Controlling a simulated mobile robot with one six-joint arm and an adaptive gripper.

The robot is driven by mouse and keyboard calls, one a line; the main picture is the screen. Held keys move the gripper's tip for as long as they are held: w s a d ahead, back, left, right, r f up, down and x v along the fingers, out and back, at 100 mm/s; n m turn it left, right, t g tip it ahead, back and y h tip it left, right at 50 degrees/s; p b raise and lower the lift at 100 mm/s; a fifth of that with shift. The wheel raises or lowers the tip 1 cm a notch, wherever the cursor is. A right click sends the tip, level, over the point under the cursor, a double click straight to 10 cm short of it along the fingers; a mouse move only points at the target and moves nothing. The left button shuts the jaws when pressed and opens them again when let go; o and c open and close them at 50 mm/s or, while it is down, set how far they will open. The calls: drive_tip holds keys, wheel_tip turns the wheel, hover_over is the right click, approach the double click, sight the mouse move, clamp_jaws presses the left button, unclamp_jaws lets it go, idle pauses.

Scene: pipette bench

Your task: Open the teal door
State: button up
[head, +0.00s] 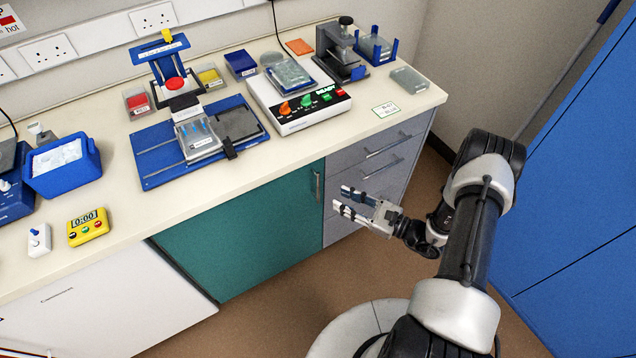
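The teal door (245,235) is a flat cupboard front under the bench, and it looks shut. Its upright metal handle (316,185) is near its top right edge, beside the grey drawers. My gripper (343,200) is in front of the grey drawers, just right of the handle in the picture, with its fingers pointing left towards it. The two fingers are apart with a gap between them, and nothing shows between them. I cannot tell how far the fingertips are from the handle in depth.
Grey drawers (372,170) with bar handles are right of the door. A white appliance front (110,305) stands to its left. The bench top (290,150) holds lab devices. A blue cabinet (570,190) is at the right. Brown floor (290,285) in front of the door is clear.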

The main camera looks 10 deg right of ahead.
sight(318, 187)
wheel_tip(318, 187, down, 9)
drive_tip(key=s+d+m+t+h, duration=0.2)
drive_tip(key=d+m+t+h, duration=0.1)
drive_tip(key=m+t+h, duration=0.15)
drive_tip(key=shift+m+g, duration=0.45)
drive_tip(key=b+x, duration=0.1)
drive_tip(key=x, duration=1)
drive_tip(key=b+x, duration=0.1)
drive_tip(key=x, duration=0.4)
drive_tip(key=shift+w+a+r+b, duration=0.15)
drive_tip(key=shift+a+r+b, duration=0.1)
drive_tip(key=shift+a+b, duration=0.15)
drive_tip(key=shift+c, duration=0.3)
clamp_jaws()
